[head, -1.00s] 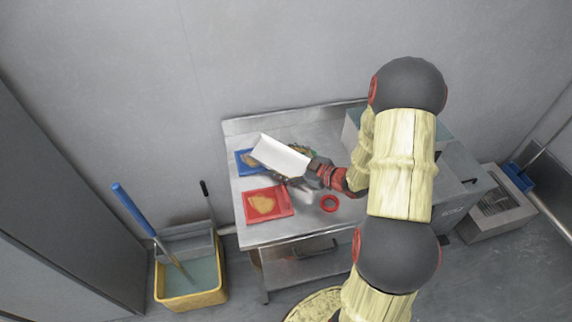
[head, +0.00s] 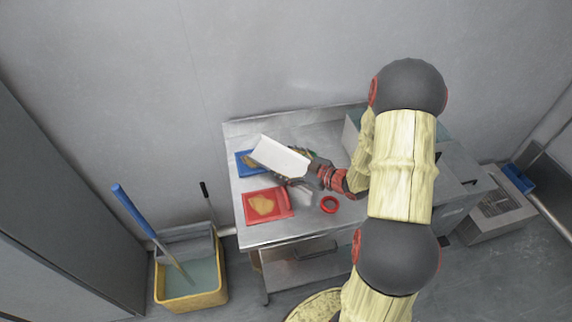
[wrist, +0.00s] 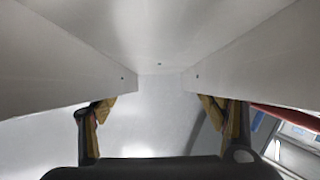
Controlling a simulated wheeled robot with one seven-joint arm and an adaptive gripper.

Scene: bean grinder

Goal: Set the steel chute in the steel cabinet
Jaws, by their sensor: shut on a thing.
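The steel chute (head: 280,156) is a pale, trough-shaped piece. My gripper (head: 308,172) is shut on its right end and holds it tilted above the left part of the steel table. In the wrist view the chute (wrist: 155,35) fills the upper picture, with a side wall on each side. My gripper's fingers (wrist: 160,105) show at both sides just below it. The steel cabinet cannot be made out with certainty. A grey metal housing (head: 455,185) stands at the right end of the table, partly hidden by my arm.
A red tray (head: 283,210) and a blue tray (head: 242,169), each with brownish contents, lie on the table (head: 262,238). A yellow mop bucket (head: 190,298) stands on the floor at left.

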